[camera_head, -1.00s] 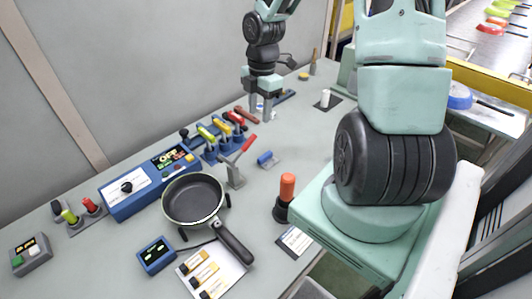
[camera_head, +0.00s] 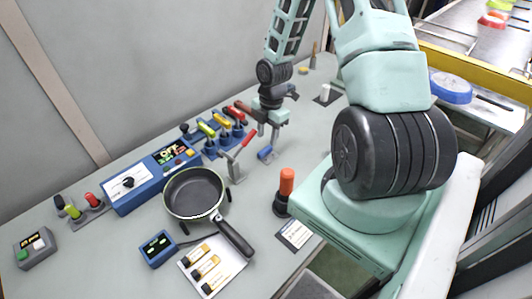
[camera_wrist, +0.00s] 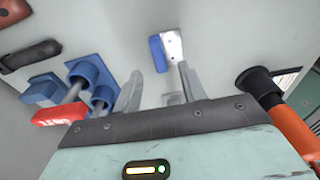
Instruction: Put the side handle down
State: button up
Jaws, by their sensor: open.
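A short blue grip with a pale metal plate, which looks like the side handle (camera_head: 265,153), lies on the grey bench right of the red-levered clamp. In the wrist view the blue side handle (camera_wrist: 158,53) and its plate lie beyond my fingertips, with nothing covering them. My gripper (camera_head: 268,132) hangs just behind it in the head view. In the wrist view my gripper (camera_wrist: 160,88) has its two grey fingers apart, with nothing seen between them. The frying pan (camera_head: 194,190) stands to the left, its long black handle toward the front.
The clamp (camera_head: 237,168) with a red lever stands between pan and blue grip. An orange-handled tool (camera_head: 286,184) stands upright to the right. A blue rack (camera_head: 210,147) with coloured handles is behind, beside the blue control box (camera_head: 150,180).

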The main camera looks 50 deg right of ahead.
aim_at(265, 150)
jog(key=shift+w+a+f+p, duration=0.1)
jog(key=shift+f+p, duration=0.15)
jog(key=shift+f, duration=0.65)
jog(key=shift+a+f+p, duration=0.15)
jog(key=shift+f+p, duration=0.1)
jog(key=shift+f, duration=0.6)
jog(key=shift+w+a+f+p, duration=0.1)
jog(key=shift+f+p, duration=0.15)
jog(key=shift+f, duration=0.65)
grip_shut()
